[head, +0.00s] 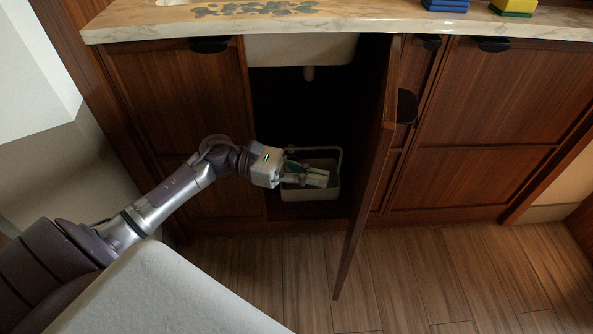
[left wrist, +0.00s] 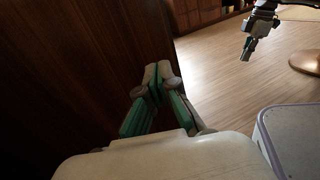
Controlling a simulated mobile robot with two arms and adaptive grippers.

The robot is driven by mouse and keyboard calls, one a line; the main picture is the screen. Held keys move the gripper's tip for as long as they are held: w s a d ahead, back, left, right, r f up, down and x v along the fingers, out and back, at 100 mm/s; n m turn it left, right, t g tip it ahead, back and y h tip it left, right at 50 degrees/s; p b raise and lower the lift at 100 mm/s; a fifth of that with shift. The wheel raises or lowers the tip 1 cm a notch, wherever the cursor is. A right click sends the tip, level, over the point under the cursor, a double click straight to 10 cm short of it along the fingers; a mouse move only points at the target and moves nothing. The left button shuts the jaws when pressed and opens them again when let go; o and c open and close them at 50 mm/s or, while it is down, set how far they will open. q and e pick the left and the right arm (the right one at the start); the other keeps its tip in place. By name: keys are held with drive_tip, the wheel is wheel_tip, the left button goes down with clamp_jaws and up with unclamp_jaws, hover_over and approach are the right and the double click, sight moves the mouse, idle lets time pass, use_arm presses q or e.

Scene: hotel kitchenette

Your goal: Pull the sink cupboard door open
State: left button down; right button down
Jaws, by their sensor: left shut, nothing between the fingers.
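The sink cupboard door (head: 372,180) is a dark wooden panel. It stands swung well out from the cabinet and shows nearly edge-on in the head view. Its black handle (head: 407,106) is on the right-hand side, facing away from my left gripper. My left gripper (head: 325,178) is shut and empty, in front of the cupboard opening, left of the door. In the left wrist view its fingertips (left wrist: 156,72) are together near a dark wooden panel (left wrist: 80,60). Contact cannot be told. My right gripper (left wrist: 248,48) shows small in the left wrist view, away from the door.
Inside the dark cupboard, a light caddy with a handle (head: 310,190) stands behind my left gripper, below the white sink basin (head: 300,50). Closed doors (head: 180,95) flank the opening. Blue (head: 445,5) and yellow (head: 514,5) items sit on the counter. The wooden floor (head: 450,265) right of the door is clear.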

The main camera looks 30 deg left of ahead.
sight(367, 196)
use_arm(q)
drive_tip(key=x, duration=0.7)
use_arm(e)
drive_tip(key=shift+r, duration=0.1)
